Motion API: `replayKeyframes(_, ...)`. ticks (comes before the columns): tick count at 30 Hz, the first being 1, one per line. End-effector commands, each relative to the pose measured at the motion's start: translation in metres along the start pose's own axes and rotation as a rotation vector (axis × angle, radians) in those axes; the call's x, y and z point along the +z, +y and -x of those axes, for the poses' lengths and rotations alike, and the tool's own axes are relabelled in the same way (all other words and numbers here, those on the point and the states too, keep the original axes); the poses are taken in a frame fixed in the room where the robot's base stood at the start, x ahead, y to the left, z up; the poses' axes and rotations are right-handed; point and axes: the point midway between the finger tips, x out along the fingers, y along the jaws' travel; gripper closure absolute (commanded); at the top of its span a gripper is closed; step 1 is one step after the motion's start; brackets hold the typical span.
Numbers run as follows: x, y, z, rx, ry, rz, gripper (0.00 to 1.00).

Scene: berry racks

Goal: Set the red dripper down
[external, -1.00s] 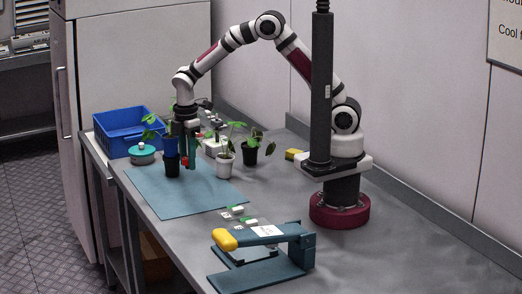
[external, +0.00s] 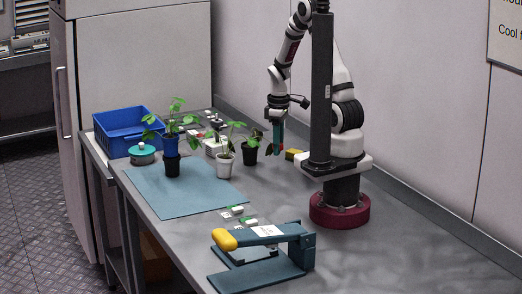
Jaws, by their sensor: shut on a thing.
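My gripper (external: 275,149) points down over the back right part of the table, just right of the plant in the black pot (external: 250,155). Its teal fingers are shut on the red dripper (external: 269,149), a small red piece that shows between and beside the fingertips. The dripper is mostly hidden by the fingers and nearby leaves. I cannot tell whether it touches the table.
A blue pot (external: 171,147) sits in a black pot on the blue-green mat (external: 185,200). A white potted plant (external: 224,166), a blue crate (external: 125,128), a teal round container (external: 142,155), a yellow block (external: 293,155) and a yellow-handled press (external: 265,240) stand around.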

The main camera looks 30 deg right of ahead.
Motion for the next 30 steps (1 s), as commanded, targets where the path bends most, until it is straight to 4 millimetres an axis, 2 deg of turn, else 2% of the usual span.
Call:
replayKeyframes(3, -0.026, -0.011, -0.017, -0.001, -0.002, 0.005, 1.00)
replayKeyframes(6, -0.037, -0.016, -0.025, 0.000, -0.001, 0.002, 1.00)
replayKeyframes(13, -0.039, -0.017, -0.064, -0.001, -0.001, 0.000, 1.00)
replayKeyframes(23, -0.039, -0.017, -0.068, 0.000, 0.000, 0.000, 1.00)
replayKeyframes(24, -0.039, -0.016, -0.069, 0.000, 0.000, 0.000, 0.61)
replayKeyframes(29, -0.039, -0.016, -0.068, 0.000, 0.001, 0.000, 0.33)
replayKeyframes(30, -0.039, -0.016, -0.068, 0.000, 0.001, 0.000, 0.33)
